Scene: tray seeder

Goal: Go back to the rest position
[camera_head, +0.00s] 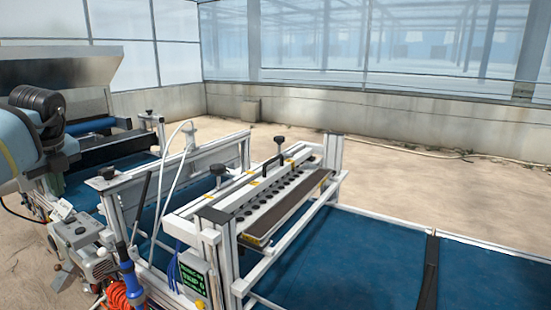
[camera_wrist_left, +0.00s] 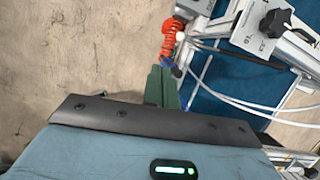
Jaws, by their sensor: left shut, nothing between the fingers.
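My left arm comes in at the left edge of the head view. Its gripper (camera_head: 57,184) points down beside the tray seeder machine (camera_head: 215,215), and its fingers are small and partly hidden there. In the left wrist view the green fingers of my left gripper (camera_wrist_left: 161,74) lie together, shut and empty, over the gap between the sandy floor and the machine. My right gripper is in neither view.
A coiled orange hose (camera_head: 120,296) and a motor unit (camera_head: 80,235) sit near my left arm. A control box with a green display (camera_head: 193,279) is on the machine's front. A blue conveyor bed (camera_head: 365,262) extends right. Open sandy floor (camera_head: 400,165) lies behind.

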